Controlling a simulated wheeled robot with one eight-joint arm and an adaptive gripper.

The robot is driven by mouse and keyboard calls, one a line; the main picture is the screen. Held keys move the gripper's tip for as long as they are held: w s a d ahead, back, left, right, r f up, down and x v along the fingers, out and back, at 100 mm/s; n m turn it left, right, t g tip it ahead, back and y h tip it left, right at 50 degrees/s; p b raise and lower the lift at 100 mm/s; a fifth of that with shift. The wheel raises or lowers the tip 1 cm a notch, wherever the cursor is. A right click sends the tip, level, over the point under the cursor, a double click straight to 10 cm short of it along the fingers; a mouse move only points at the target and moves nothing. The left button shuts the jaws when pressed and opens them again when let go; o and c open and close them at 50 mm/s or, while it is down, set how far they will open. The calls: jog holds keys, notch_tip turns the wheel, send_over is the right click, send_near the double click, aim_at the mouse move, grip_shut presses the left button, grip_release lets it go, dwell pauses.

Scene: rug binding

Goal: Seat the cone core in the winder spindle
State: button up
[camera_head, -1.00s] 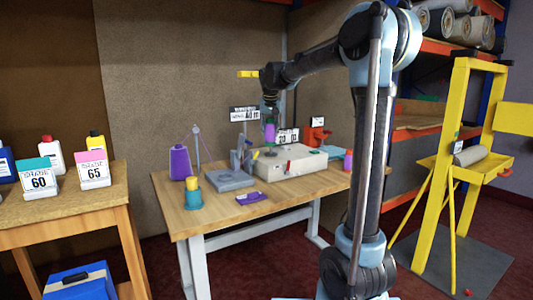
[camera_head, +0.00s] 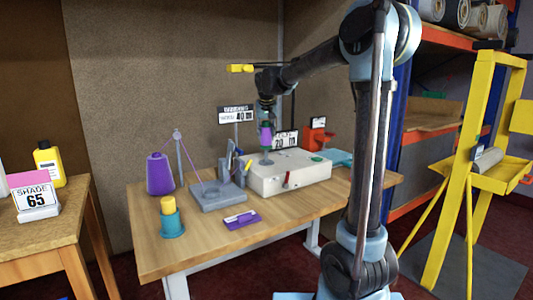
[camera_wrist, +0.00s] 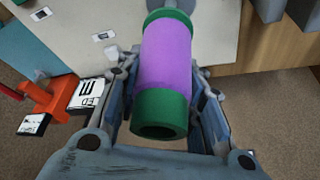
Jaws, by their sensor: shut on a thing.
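The cone core, a purple tube with green ends (camera_wrist: 167,55), is held between the two fingers of my gripper (camera_wrist: 165,78) in the wrist view. In the head view the core (camera_head: 265,134) hangs upright under my gripper (camera_head: 266,122). The winder looks like the pale box (camera_head: 292,175) on the table. A grey round part, likely its spindle (camera_head: 266,161), stands on its left top, just under the core. I cannot tell whether core and spindle touch.
On the wooden table (camera_head: 285,222) stand a purple cone (camera_head: 160,174), a grey plate with a post (camera_head: 217,196), a teal-and-yellow spool (camera_head: 170,218) and a purple tool (camera_head: 242,219). An orange device (camera_head: 316,136) and number signs (camera_head: 236,116) are behind. The front table edge is mostly clear.

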aim_at(266, 146)
jog(key=shift+f, duration=3.25)
jog(key=o, duration=1.1)
jog(key=shift+s, duration=0.1)
jog(key=shift+c, duration=0.2)
